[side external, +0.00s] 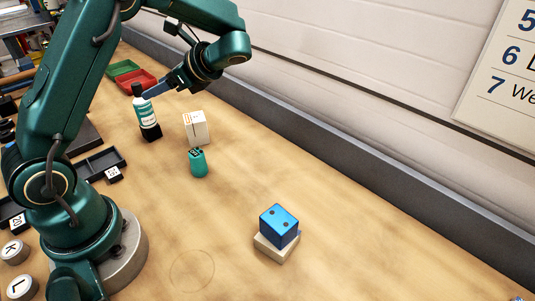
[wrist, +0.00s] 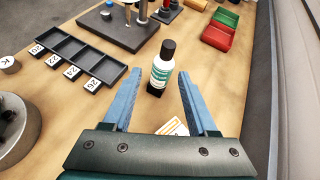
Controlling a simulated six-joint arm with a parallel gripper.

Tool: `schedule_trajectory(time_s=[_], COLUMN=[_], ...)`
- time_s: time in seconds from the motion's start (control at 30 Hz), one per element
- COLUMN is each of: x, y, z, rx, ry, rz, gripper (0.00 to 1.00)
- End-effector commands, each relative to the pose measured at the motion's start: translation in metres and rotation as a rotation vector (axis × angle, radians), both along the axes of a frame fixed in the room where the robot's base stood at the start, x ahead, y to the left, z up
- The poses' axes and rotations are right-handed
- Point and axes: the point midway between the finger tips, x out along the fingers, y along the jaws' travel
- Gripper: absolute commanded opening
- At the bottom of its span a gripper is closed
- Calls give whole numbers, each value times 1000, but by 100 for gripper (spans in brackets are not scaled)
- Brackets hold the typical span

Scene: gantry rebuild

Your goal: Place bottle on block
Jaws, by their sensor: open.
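The bottle (side external: 148,118) stands upright on the wooden table, with a black cap, a white and teal label and a black lower part. In the wrist view the bottle (wrist: 161,72) appears between the tips of my open gripper (wrist: 159,76). In the side view my gripper (side external: 153,90) is at the bottle's upper right, its fingers pointing toward the upper part; whether they touch it I cannot tell. The blue block (side external: 279,226), with dark round holes, sits on a pale base (side external: 272,248) near the front. The block is out of the wrist view.
A white box (side external: 195,127) and a small teal object (side external: 198,163) stand right of the bottle. A green bin (wrist: 226,17) and a red bin (wrist: 217,37) lie behind. A dark compartment tray (wrist: 80,58) is at left. The table around the block is mostly clear.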

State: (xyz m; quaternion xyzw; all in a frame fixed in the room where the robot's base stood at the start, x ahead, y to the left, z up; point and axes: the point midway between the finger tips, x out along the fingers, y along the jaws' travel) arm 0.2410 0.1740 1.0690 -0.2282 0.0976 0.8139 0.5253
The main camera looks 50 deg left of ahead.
Motion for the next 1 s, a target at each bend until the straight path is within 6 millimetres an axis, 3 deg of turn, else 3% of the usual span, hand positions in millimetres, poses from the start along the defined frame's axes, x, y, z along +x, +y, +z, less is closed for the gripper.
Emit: schedule_trajectory(time_s=[0.37,0.7,0.83,1.0], x=[-43,-74,-80,-83], y=[-92,-181,-202,-214], z=[11,15,17,18], rx=[-363,-744,-851,-919], ry=[-650,-1162,-1273,-1336], rz=[232,598,723,807], gripper=[58,58,58,58])
